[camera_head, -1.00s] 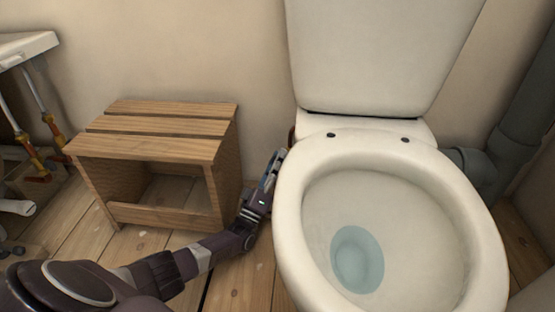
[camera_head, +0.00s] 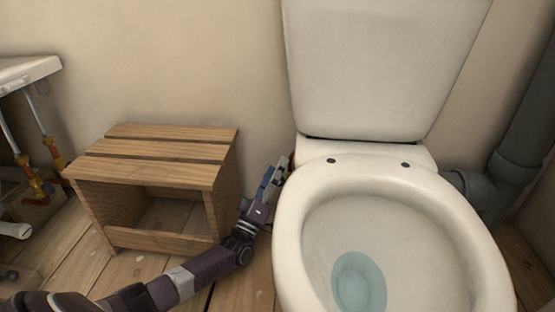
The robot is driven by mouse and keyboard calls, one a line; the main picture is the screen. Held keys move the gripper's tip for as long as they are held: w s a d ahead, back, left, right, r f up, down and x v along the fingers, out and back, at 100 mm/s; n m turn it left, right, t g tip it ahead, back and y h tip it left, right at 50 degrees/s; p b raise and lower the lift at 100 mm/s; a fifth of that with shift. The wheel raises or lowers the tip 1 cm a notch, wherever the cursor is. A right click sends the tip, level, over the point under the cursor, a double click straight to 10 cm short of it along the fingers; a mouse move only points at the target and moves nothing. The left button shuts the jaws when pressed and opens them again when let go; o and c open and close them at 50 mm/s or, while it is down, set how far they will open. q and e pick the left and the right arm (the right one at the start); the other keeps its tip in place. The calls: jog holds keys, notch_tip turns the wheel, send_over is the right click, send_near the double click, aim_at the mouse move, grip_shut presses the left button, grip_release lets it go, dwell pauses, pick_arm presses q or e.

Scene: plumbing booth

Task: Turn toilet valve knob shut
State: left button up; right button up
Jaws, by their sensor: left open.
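The white toilet (camera_head: 386,75) fills the right half of the head view, with its bowl open and water inside. My left gripper (camera_head: 277,172) is beside the left side of the toilet, between the bowl and the wooden stool, reaching towards the wall. Its fingers are open. A small reddish-brown part (camera_head: 290,165) shows at the fingertips, partly behind the toilet; I cannot tell whether it is the valve. The valve knob cannot be made out clearly. My right gripper is not in view.
A slatted wooden stool (camera_head: 160,175) stands close to the left of my arm. A white sink edge (camera_head: 28,72) with pipes and yellow-red valves (camera_head: 28,178) is at the far left. A grey drain pipe (camera_head: 505,165) runs at the right. The gap between stool and toilet is narrow.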

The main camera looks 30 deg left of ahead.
pick_arm(q)
jog(key=r, duration=0.4)
jog(key=shift+s+d, duration=0.15)
jog(key=shift+d, duration=0.15)
jog(key=shift+r, duration=0.45)
